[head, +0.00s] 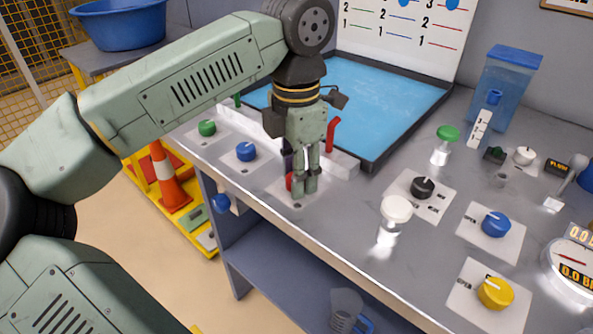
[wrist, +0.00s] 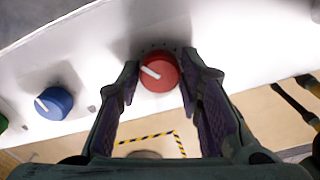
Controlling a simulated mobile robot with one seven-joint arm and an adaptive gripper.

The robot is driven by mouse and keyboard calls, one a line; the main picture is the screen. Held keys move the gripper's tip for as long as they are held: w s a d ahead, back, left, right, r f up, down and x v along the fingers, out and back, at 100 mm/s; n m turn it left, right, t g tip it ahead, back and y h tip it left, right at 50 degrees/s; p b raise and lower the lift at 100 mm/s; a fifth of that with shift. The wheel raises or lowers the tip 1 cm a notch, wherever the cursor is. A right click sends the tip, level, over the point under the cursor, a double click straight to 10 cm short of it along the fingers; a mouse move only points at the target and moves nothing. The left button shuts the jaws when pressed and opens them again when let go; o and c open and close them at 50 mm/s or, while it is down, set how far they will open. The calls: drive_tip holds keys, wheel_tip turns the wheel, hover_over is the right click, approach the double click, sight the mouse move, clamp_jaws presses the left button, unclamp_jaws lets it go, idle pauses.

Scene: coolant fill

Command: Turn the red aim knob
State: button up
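The red aim knob (wrist: 159,73) is round with a white pointer line, which points to the upper left in the wrist view. In the head view only a sliver of the red knob (head: 289,181) shows behind my gripper (head: 299,188). In the wrist view my gripper (wrist: 160,84) has its two fingers apart, one on each side of the red knob. The fingertips are close to the knob's sides; I cannot tell whether they touch it.
A blue knob (head: 246,151) and a green knob (head: 207,128) sit to the left on the same bench edge. A blue pool tray (head: 375,95) lies behind my gripper. A white knob (head: 396,208) and a black knob (head: 423,187) stand to the right.

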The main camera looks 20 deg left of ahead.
drive_tip(key=o, duration=0.3)
drive_tip(key=shift+o, duration=0.2)
wheel_tip(320, 180, up, 8)
drive_tip(key=shift+f, duration=0.2)
idle(0.5)
